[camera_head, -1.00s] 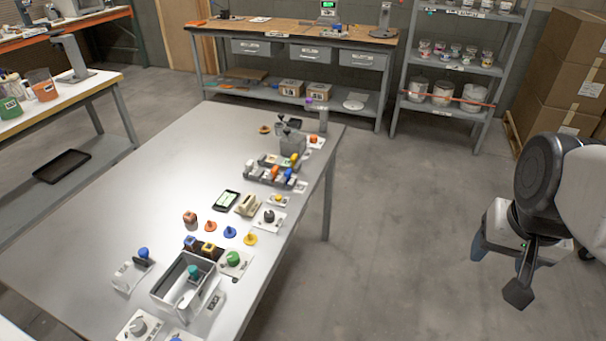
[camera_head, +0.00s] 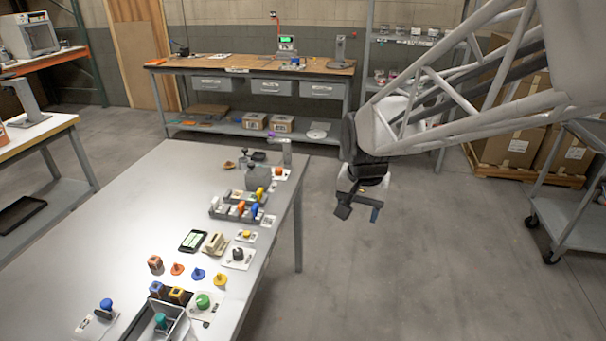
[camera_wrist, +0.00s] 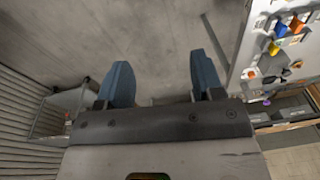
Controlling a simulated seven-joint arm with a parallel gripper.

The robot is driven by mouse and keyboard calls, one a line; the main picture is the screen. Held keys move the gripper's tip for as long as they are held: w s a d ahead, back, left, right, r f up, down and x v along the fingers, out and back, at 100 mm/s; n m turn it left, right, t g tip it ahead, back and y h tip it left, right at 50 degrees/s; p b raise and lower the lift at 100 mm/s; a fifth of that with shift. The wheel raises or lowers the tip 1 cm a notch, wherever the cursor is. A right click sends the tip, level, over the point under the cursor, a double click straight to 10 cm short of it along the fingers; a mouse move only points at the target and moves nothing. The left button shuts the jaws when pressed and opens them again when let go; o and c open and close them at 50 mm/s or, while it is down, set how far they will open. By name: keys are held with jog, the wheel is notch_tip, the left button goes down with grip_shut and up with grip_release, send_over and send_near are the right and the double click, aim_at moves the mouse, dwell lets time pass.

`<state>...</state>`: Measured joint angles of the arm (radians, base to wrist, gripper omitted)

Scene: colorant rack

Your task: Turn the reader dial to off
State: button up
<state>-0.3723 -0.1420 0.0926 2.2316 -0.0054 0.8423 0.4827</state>
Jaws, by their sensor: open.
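Several knobs stand on white plates along the right side of the grey table (camera_head: 110,240) in the head view. One is a black knob (camera_head: 238,253), one a green knob (camera_head: 203,300), and one an orange knob (camera_head: 279,171) near the far end. Their labels are too small to read, so I cannot tell which is the reader dial or its setting. My gripper (camera_head: 358,206) is open and empty, pointing down over the floor right of the table. Its two blue fingers are spread apart in the wrist view (camera_wrist: 162,78), with the table edge to their right.
The table also holds a phone-like black device (camera_head: 193,240), coloured pegs and a grey bin (camera_head: 173,326). A workbench (camera_head: 250,68) stands behind, with shelving beside it. A grey cart (camera_head: 575,212) stands at the right. The floor between table and cart is clear.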

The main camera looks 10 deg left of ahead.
jog(key=w+a+f, duration=0.3)
jog(key=a+f, duration=0.1)
jog(key=a, duration=0.5)
jog(key=w+a+f, duration=0.3)
jog(key=a+f, duration=0.2)
jog(key=a, duration=0.4)
jog(key=m+g, duration=0.1)
send_over(238, 251)
notch_tip(238, 251, down, 10)
jog(key=shift+r, duration=0.1)
jog(key=shift+f, duration=3.9)
jog(key=shift+c, duration=0.4)
jog(key=c, duration=0.8)
jog(key=shift+c, duration=0.2)
